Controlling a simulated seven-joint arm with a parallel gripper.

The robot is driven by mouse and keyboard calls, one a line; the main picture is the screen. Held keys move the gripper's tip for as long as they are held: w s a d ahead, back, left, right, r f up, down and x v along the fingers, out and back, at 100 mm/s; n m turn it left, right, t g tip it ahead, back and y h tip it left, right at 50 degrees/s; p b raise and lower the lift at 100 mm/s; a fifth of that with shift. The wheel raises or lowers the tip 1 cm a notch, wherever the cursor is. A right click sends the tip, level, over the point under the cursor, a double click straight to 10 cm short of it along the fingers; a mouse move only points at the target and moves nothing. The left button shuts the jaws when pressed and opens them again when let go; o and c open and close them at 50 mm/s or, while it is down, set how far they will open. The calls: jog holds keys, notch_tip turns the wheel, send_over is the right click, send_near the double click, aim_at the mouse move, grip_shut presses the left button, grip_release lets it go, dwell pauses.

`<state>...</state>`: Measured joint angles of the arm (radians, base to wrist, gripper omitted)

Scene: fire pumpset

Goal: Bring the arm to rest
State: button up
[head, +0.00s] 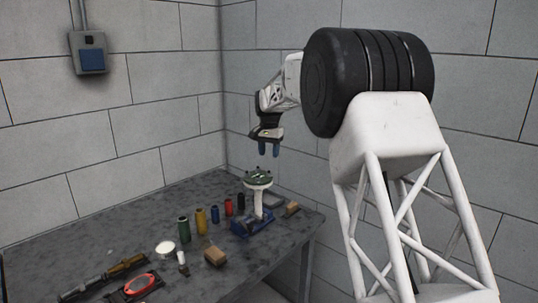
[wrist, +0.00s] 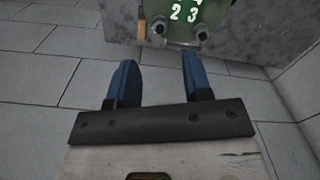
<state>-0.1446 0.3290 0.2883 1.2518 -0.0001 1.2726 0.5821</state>
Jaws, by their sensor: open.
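My gripper (head: 269,150) hangs above the back right part of the workbench, pointing down. In the wrist view its two blue fingers (wrist: 157,85) stand apart with nothing between them. Below it in the head view is a round green-topped piece (head: 257,177) on a white post with a blue base (head: 252,223). The green piece also shows at the top of the wrist view (wrist: 188,22), with white numbers, beyond the fingertips. The gripper and the green piece are apart.
The grey workbench (head: 110,222) carries several coloured cylinders, including a green one (head: 184,229) and a yellow one (head: 201,221). A wooden block (head: 215,256), a white round dish (head: 166,248) and a red ring-shaped item (head: 139,284) lie nearer the front. Block walls stand behind.

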jog(key=s+d+r+n, duration=0.1)
jog(key=s+d+r, duration=0.2)
jog(key=s, duration=0.7)
jog(key=s+d+r+t, duration=0.1)
jog(key=s+d+r, duration=0.15)
jog(key=s, duration=0.75)
jog(key=s+d+r+n, duration=0.15)
jog(key=s+d, duration=0.25)
jog(key=s, duration=0.7)
jog(key=s+d+f, duration=0.1)
jog(key=s+f, duration=0.2)
jog(key=s, duration=0.8)
jog(key=s+d+f+n+t, duration=0.1)
jog(key=s+f, duration=0.3)
jog(key=s, duration=0.7)
jog(key=s+d+f+n, duration=0.1)
jog(key=s+d+f, duration=0.1)
jog(key=s, duration=1)
jog(key=shift+d+f+t, duration=0.3)
jog(key=shift+d+f, duration=0.05)
jog(key=shift+f, duration=0.55)
